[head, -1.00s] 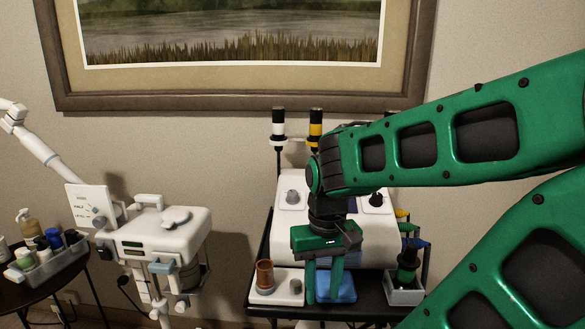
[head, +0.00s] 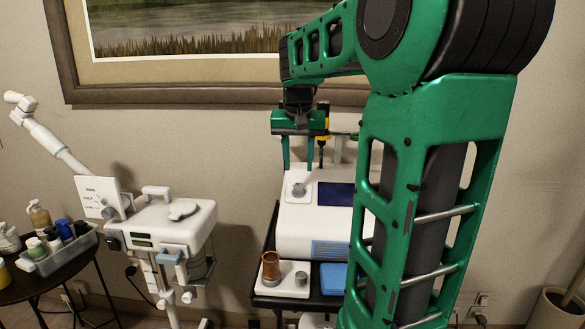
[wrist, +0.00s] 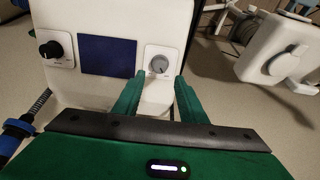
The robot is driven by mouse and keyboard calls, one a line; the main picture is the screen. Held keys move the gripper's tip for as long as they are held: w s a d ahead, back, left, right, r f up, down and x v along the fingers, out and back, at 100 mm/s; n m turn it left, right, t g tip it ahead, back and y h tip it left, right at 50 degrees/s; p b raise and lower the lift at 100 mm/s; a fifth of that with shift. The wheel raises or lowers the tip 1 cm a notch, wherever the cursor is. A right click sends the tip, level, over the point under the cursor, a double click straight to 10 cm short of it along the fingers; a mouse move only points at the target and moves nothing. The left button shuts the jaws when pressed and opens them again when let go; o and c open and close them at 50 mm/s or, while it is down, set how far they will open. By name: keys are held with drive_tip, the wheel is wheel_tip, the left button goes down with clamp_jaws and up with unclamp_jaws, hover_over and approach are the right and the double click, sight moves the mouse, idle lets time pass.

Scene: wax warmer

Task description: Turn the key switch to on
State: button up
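The white wax warmer (head: 318,218) stands on a dark cart with a dark blue panel (head: 336,196) on its sloped top. A grey turning switch (head: 298,189) sits on a white plate left of the panel; it also shows in the wrist view (wrist: 159,64). I take it for the key switch; its markings are too small to read. A black knob (wrist: 50,48) sits across the panel. My gripper (head: 298,168) is open and empty, fingers pointing down above the grey switch. In the wrist view, the gap between the fingertips (wrist: 157,86) lines up with that switch, apart from it.
A brown cup (head: 270,268) on a white tray and a blue block (head: 333,277) sit before the warmer. A white device on a stand (head: 165,230) and a round table with a bottle tray (head: 60,255) are at left. My arm hides the warmer's right side.

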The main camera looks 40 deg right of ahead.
sight(298, 186)
drive_tip(key=shift+x, duration=3.7)
drive_tip(key=shift+w+f, duration=0.1)
drive_tip(key=shift+c, duration=0.7)
drive_tip(key=c, duration=0.6)
drive_tip(key=m, duration=0.3)
drive_tip(key=shift+m, duration=0.3)
drive_tip(key=m, duration=0.3)
drive_tip(key=shift+m, duration=0.4)
drive_tip(key=m, duration=0.6)
drive_tip(key=o, duration=0.7)
drive_tip(key=shift+o, duration=0.2)
